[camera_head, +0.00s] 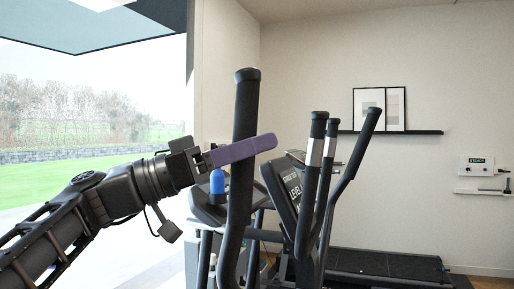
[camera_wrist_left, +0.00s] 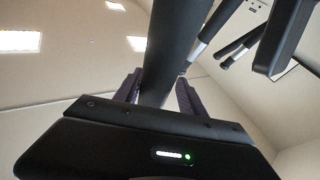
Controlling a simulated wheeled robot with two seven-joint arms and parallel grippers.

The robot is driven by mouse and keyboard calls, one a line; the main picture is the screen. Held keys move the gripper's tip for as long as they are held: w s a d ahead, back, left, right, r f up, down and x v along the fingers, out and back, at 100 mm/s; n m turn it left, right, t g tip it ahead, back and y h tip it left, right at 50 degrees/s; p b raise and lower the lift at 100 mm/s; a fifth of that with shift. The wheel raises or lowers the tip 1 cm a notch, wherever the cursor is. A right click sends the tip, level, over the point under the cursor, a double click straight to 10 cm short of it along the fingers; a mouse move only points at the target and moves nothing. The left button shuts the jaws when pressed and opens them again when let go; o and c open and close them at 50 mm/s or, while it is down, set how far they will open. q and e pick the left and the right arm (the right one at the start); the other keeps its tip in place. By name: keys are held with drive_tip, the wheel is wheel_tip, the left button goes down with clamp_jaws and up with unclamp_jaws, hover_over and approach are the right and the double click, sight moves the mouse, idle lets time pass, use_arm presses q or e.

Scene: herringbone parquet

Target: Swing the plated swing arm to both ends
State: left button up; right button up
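A black upright swing arm (camera_head: 243,115) with a rounded top stands nearest, at the middle of the head view. My left gripper (camera_head: 243,150) reaches in from the left, with one purple finger crossing in front of this bar. In the left wrist view the dark bar (camera_wrist_left: 172,45) passes between the two purple fingers of my left gripper (camera_wrist_left: 158,92). A narrow gap shows beside the bar, so the fingers look open around it. Two other upright handles (camera_head: 316,150) carry silver bands. I cannot tell which arm is the plated one. My right gripper is out of view.
A dark panel lettered LEVEL (camera_head: 290,185) stands behind the near bar. A blue bottle-like top (camera_head: 217,182) is close below my left gripper. A treadmill-like deck (camera_head: 385,262) lies at the right. A wall shelf (camera_head: 390,132) holds frames.

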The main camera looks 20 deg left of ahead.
use_arm(q)
drive_tip(key=shift+o, duration=0.5)
drive_tip(key=shift+d, duration=0.15)
drive_tip(key=shift+s+a+f+b, duration=0.25)
drive_tip(key=shift+s+a+b, duration=0.1)
drive_tip(key=shift+a, duration=0.1)
drive_tip(key=b+v, duration=0.2)
drive_tip(key=v, duration=0.4)
drive_tip(key=shift+a, duration=0.3)
drive_tip(key=shift+s, duration=0.15)
